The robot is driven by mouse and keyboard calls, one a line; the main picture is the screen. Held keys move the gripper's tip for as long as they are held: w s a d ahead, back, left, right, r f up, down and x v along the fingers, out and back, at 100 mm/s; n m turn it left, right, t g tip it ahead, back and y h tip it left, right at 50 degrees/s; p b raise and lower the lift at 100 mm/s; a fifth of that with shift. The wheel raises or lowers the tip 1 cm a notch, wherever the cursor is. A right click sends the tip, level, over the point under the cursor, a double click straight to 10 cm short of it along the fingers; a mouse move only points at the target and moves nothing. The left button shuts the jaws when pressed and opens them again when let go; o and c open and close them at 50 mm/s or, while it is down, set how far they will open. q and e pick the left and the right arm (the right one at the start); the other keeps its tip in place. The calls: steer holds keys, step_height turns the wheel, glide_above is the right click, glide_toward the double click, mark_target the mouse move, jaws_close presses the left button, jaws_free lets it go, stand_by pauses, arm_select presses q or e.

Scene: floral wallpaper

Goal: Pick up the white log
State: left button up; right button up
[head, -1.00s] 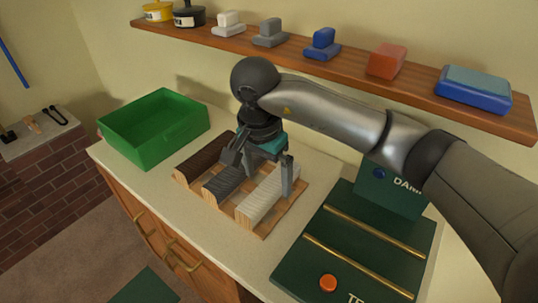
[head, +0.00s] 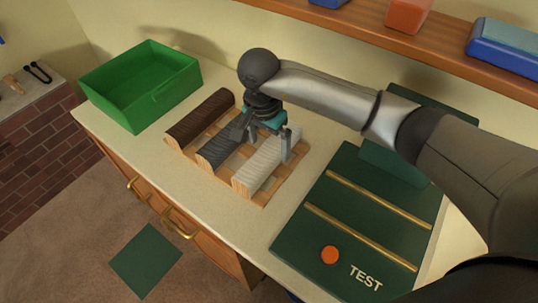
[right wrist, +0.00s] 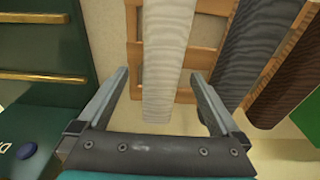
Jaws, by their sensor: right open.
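The white log (head: 262,168) lies on a slatted wooden rack (head: 268,197), at the right end of a row of three. A dark grey log (head: 216,152) lies beside it and a dark brown log (head: 196,121) at the left end. My right gripper (head: 266,148) is open over the white log's far part. In the right wrist view, the white log (right wrist: 164,50) runs between the two spread fingers (right wrist: 160,75), with a gap on each side. Whether the fingertips reach down beside it is hard to tell. My left gripper is not in view.
A green bin (head: 140,88) stands left of the rack. A dark green TEST board (head: 345,215) with brass rails and an orange button (head: 330,255) lies to the right. A wooden shelf (head: 400,38) with blocks runs above the counter.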

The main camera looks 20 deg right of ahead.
mark_target(268, 149)
steer(key=f, duration=0.5)
steer(key=shift+w+d+f, duration=0.1)
steer(key=shift+w+d, duration=0.05)
steer(key=shift+w, duration=0.15)
jaws_close()
stand_by(0.5)
